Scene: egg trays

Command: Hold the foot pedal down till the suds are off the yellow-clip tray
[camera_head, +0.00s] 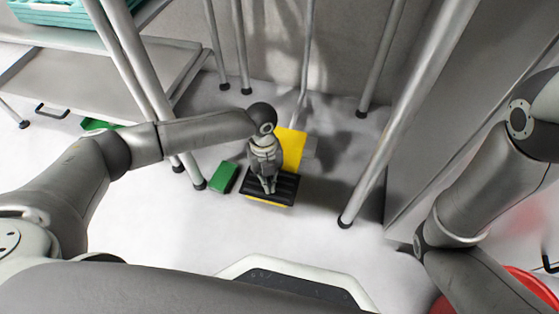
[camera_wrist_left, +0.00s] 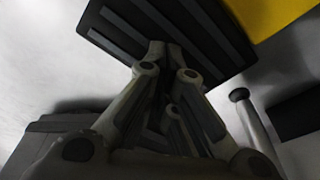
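The foot pedal (camera_head: 285,188) is a black ribbed plate on a yellow base on the floor, with a yellow upright part (camera_head: 292,150) behind it. My left gripper (camera_head: 268,188) points down with its fingertips at the ribbed plate, seemingly touching it. In the left wrist view the two fingertips (camera_wrist_left: 165,46) are close together against the pedal (camera_wrist_left: 215,38), with nothing seen between them. I cannot tell how far the pedal is pressed. The yellow-clip tray and any suds are not visible. My right arm shows at the right, but its gripper is out of view.
A green block (camera_head: 224,177) lies on the floor left of the pedal. Metal legs (camera_head: 385,120) stand around the pedal area. A grey shelf (camera_head: 90,75) and a teal rack (camera_head: 75,14) are at the upper left. A red round object (camera_head: 530,285) is at the lower right.

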